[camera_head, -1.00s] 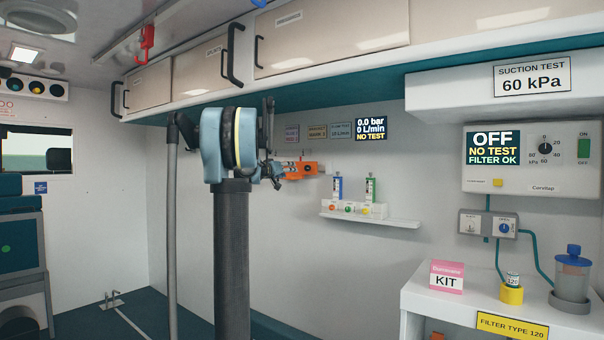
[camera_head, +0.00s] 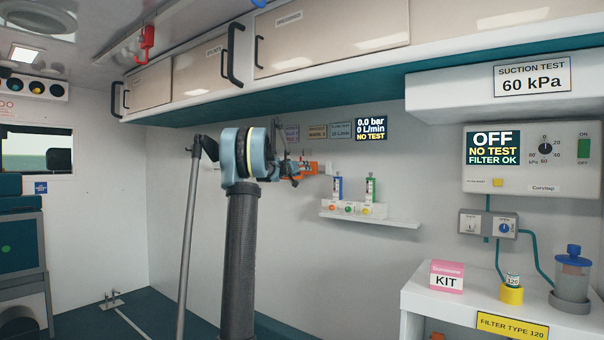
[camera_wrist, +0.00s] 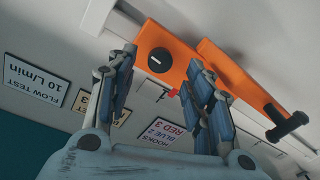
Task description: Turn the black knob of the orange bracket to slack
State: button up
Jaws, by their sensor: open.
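The orange bracket (camera_wrist: 178,68) is on the wall rail, seen close in the wrist view. Its round black knob (camera_wrist: 159,60) carries a short white mark. In the head view, the bracket (camera_head: 309,168) is small and partly hidden by my arm. My gripper (camera_wrist: 160,72) is open and empty, with one finger on each side of the knob in the picture. The knob shows clear between the fingertips; I cannot tell how far off it is in depth.
A second orange part (camera_wrist: 240,75) with a black handle (camera_wrist: 288,125) is beside the bracket. Wall labels, such as the flow test label (camera_wrist: 37,80), lie behind the fingers. A white shelf (camera_head: 372,218) with two flowmeters is below and right of the bracket in the head view.

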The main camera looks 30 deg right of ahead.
jog(key=shift+x, duration=2.15)
jog(key=shift+c, duration=0.2)
jog(key=c, duration=1)
jog(key=shift+s+a, duration=0.1)
jog(key=shift+a, duration=0.35)
jog(key=shift+c, duration=0.2)
jog(key=shift+d, duration=0.4)
